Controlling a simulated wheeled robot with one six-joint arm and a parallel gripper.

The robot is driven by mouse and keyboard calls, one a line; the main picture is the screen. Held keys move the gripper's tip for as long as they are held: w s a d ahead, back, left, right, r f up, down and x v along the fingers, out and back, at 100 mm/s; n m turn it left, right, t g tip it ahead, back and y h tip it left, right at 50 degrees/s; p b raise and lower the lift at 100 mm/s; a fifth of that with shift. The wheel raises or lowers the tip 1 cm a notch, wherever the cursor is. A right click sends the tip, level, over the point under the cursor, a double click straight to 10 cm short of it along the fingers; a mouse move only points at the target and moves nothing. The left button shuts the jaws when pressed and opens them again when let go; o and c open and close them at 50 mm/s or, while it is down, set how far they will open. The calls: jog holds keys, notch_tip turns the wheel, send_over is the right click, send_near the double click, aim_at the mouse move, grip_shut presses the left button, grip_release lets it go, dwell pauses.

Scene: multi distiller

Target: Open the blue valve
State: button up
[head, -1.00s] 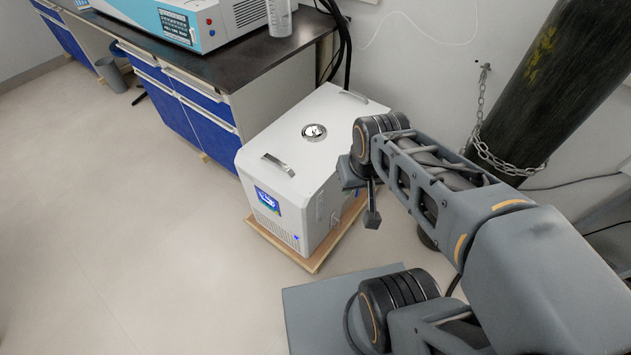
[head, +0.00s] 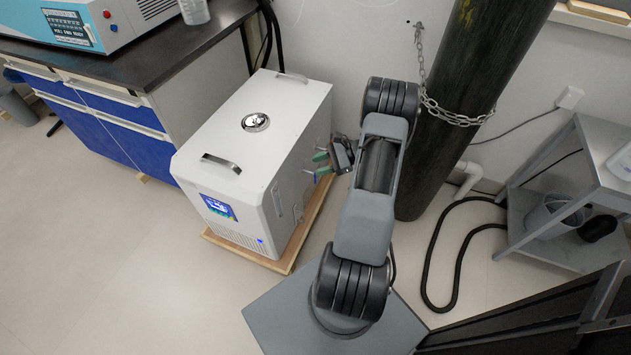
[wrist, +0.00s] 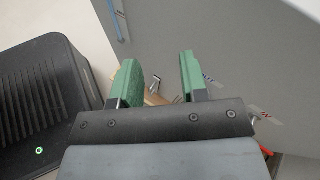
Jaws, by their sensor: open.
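The white chiller box (head: 255,125) stands on a wooden base left of my arm in the head view. My gripper (head: 319,163) is open and empty, its green fingers pointing at the box's right side. In the wrist view the two green fingers of my gripper (wrist: 158,72) are spread before a grey panel (wrist: 240,55). A small silvery fitting (wrist: 155,83) shows between the fingers, apart from them. A small red part (wrist: 265,151) shows at the lower right, partly hidden by the gripper body.
A dark gas cylinder (head: 463,90) with a chain (head: 455,116) stands close to the right of my arm. A grey cart (head: 560,190) and a black hose (head: 455,255) are at the right. The bench (head: 175,65) is left. Floor in front is clear.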

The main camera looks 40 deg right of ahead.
aim_at(315, 175)
jog(key=s+d+f+m+t+h+b, duration=0.1)
jog(key=s+d+f+m+t, duration=0.3)
jog(key=f, duration=0.3)
jog(key=s+d+f+m+t+h+b, duration=0.1)
jog(key=d+f+m+t+h, duration=0.1)
jog(key=d+f+m+t, duration=0.4)
jog(key=shift+n+g, duration=0.4)
jog(key=shift+g, duration=0.1)
jog(key=x, duration=0.4)
jog(key=f+b+x, duration=0.1)
jog(key=x, duration=0.4)
jog(key=f+b+x, duration=0.1)
jog(key=x, duration=0.3)
jog(key=shift+a, duration=0.45)
jog(key=shift+w, duration=0.1)
grip_shut()
